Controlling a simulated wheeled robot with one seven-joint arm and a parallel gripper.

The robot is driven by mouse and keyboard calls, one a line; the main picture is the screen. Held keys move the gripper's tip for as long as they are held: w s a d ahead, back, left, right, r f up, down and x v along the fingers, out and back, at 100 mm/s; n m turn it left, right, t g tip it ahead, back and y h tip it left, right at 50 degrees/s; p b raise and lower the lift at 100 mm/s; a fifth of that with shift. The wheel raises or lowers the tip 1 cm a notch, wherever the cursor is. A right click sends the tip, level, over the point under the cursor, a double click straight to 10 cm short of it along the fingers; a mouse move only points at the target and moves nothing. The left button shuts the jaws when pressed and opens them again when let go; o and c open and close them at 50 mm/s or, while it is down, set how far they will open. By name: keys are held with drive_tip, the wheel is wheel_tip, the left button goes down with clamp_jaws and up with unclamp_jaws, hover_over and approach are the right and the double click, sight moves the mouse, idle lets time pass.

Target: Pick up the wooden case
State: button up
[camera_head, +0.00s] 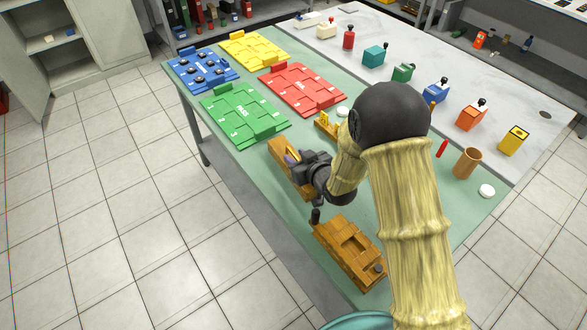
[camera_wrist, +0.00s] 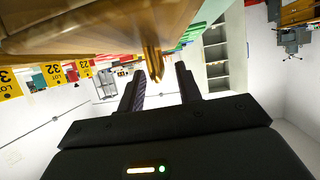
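A brown wooden case (camera_head: 343,247) with recessed compartments lies on the green front part of the table, at its near edge. A second long wooden piece (camera_head: 278,151) lies farther back, close beside my gripper (camera_head: 292,158). I cannot tell which of the two is the wooden case meant. In the wrist view, a large wooden surface (camera_wrist: 120,25) fills the upper left, very near my gripper (camera_wrist: 160,72). The two dark fingers are apart, with a gap between them. A narrow wooden part (camera_wrist: 152,62) shows in line with the gap; I cannot tell whether it is between the fingers.
Green (camera_head: 240,112), red (camera_head: 301,88), yellow (camera_head: 254,50) and blue (camera_head: 203,69) trays cover the table's far left. Several coloured blocks with knobs stand along the white strip. A brown cup (camera_head: 467,163) and a white disc (camera_head: 487,191) are at the right. My arm hides the table's middle.

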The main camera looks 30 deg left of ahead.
drive_tip(key=shift+x, duration=1.15)
drive_tip(key=shift+c, duration=0.4)
clamp_jaws()
drive_tip(key=shift+r, duration=0.1)
idle(0.4)
